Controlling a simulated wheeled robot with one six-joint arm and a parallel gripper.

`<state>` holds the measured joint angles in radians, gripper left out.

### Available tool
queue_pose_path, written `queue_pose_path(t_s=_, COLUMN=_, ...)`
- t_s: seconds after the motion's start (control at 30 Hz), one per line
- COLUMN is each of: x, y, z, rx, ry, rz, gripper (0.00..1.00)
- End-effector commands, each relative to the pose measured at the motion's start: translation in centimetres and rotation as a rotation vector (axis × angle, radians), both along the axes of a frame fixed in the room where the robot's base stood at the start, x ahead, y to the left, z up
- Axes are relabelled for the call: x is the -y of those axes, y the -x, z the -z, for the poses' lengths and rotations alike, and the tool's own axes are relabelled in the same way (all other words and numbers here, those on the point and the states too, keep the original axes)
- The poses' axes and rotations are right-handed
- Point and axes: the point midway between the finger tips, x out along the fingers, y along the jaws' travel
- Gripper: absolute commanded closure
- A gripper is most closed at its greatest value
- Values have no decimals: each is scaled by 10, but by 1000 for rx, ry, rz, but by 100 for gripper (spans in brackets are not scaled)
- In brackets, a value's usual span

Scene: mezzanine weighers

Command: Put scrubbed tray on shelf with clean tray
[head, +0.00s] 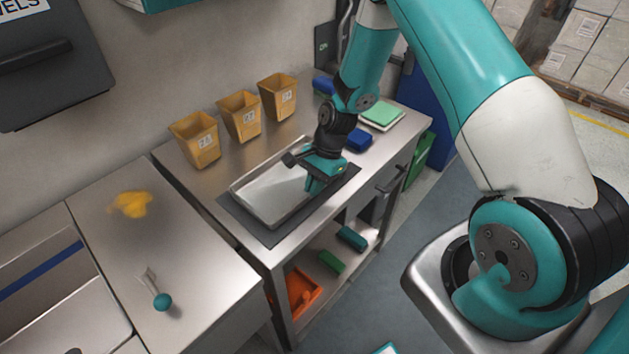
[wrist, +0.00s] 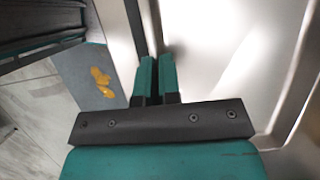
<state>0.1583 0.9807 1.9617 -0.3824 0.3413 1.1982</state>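A shallow metal tray (head: 268,194) lies on a dark mat (head: 262,232) on the steel table. My gripper (head: 314,184) is at its right-hand end, pointing down. In the wrist view the tray (wrist: 220,60) fills the right side. There the two teal fingers (wrist: 155,78) are close together, with the tray's rim running in between them, so they look shut on the rim. The tray appears to rest on the mat; I cannot tell any lift. A second, clean tray is not identifiable in either view.
Three tan bins (head: 240,115) stand along the wall behind the tray. A blue block (head: 359,140) and a green-topped pad (head: 382,115) lie at the table's far end. The lower shelf (head: 318,282) holds an orange tray (head: 303,292) and coloured blocks. A yellow smear (head: 131,204) marks the left counter.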

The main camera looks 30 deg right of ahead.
Motion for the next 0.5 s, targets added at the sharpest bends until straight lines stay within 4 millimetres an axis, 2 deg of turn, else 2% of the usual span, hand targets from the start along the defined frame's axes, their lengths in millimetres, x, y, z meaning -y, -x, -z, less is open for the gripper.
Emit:
queue_pose_path(t_s=0.17, x=0, y=-1, z=2, rx=3, ry=-2, rz=-1, gripper=100)
queue_pose_path(t_s=0.3, x=0, y=0, z=3, rx=-1, ry=0, rz=0, gripper=70)
queue_pose_path(t_s=0.5, x=0, y=0, z=2, rx=-1, ry=0, rz=0, gripper=70)
